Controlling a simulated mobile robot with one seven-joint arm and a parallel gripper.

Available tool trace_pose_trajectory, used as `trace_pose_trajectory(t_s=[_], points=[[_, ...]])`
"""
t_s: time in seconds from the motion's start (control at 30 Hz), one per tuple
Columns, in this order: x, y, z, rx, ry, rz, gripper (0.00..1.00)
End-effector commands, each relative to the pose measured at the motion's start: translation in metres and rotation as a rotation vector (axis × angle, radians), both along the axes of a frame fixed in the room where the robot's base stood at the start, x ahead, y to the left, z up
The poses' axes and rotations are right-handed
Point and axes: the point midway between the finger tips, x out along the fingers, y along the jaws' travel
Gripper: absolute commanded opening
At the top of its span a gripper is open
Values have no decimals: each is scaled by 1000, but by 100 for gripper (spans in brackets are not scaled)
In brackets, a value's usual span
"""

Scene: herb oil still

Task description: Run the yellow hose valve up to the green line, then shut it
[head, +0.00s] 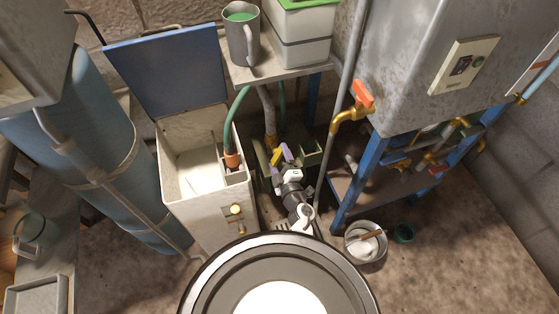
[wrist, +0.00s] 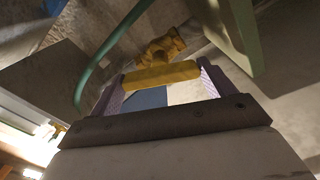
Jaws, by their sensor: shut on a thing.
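The yellow hose valve (head: 271,142) sits low between the white tank and the blue-legged stand in the head view. In the wrist view its yellow lever (wrist: 161,77) lies crosswise between the purple fingers, with the valve body (wrist: 164,46) behind it. My gripper (wrist: 158,82) is shut on the lever; it also shows in the head view (head: 283,155). A green hose (head: 232,110) arches into the white tank (head: 203,215) through an orange-brown fitting (head: 232,160). I cannot make out a green line, and the water level in the tank is unclear.
The tank's blue lid (head: 170,65) stands open. A grey jug (head: 242,40) of green liquid and a green-rimmed white box (head: 303,35) stand on a shelf above. An orange-handled brass tap (head: 352,108) juts out right of my arm. A bucket (head: 366,242) stands on the floor.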

Motion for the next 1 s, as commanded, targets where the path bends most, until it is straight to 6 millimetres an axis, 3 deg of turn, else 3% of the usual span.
trace_pose_trajectory(t_s=[0.77, 0.8, 0.9, 1.0], points=[[1, 0, 1, -93, -32, -1, 59], [1, 0, 1, -93, -32, -1, 87], [1, 0, 1, -92, -32, -1, 100], [1, 0, 1, -92, -31, 0, 100]])
